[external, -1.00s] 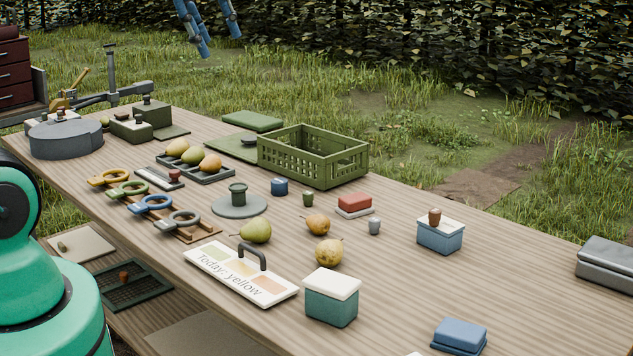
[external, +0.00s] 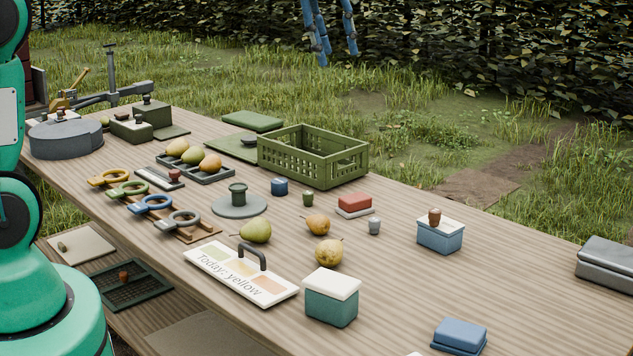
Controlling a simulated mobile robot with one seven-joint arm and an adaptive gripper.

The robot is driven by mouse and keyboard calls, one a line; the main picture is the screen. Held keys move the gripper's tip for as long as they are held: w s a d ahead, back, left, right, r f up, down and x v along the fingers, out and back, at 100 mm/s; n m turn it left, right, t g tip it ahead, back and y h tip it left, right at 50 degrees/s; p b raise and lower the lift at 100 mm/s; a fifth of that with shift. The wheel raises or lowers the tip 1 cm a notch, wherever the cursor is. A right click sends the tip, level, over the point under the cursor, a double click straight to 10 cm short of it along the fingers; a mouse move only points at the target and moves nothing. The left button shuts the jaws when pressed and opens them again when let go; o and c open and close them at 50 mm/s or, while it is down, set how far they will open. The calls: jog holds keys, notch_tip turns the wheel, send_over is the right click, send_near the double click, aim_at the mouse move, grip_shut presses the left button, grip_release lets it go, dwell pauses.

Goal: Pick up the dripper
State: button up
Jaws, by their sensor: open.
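My gripper (external: 338,57) shows only as blue fingers at the top edge, open and empty, high over the far side of the table. The dripper cannot be identified for certain. A small brown knob-like piece (external: 435,216) stands upright on a blue box with a white top (external: 440,237), right of the middle of the table, and may be it. My gripper is well apart from this piece, up and to the left in the picture. The piece's lower end is hidden.
A green crate (external: 315,170) stands at the back. Bare wood surrounds the blue box.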

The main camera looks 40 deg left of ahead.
jog(key=w+d+f+m+g, duration=0.1)
jog(key=w+d+f+m, duration=0.15)
jog(key=w+f, duration=1)
jog(key=m+g+b, duration=0.1)
jog(key=m+b, duration=0.1)
send_over(435, 210)
jog(key=s+a, duration=0.1)
notch_tip(435, 210, down, 15)
jog(key=shift+s+a+f+n, duration=0.1)
jog(key=shift+s+n, duration=0.1)
jog(key=shift+n, duration=0.05)
jog(key=shift+w+d+f+b, duration=0.15)
jog(key=shift+f+b, duration=0.05)
jog(key=shift+f, duration=1.2)
jog(key=shift+w+d+f+b, duration=0.15)
jog(key=shift+f+b, duration=0.1)
jog(key=shift+f, duration=1.2)
jog(key=shift+w+d+f+b, duration=0.15)
jog(key=shift+f+b, duration=0.05)
jog(key=shift+f, duration=1.2)
jog(key=shift+w+d+f+b, duration=0.1)
jog(key=shift+f+b, duration=0.35)
jog(key=shift+f, duration=0.85)
jog(key=shift+w+d+f+b, duration=0.1)
jog(key=shift+f+b, duration=0.3)
jog(key=shift+f, duration=0.85)
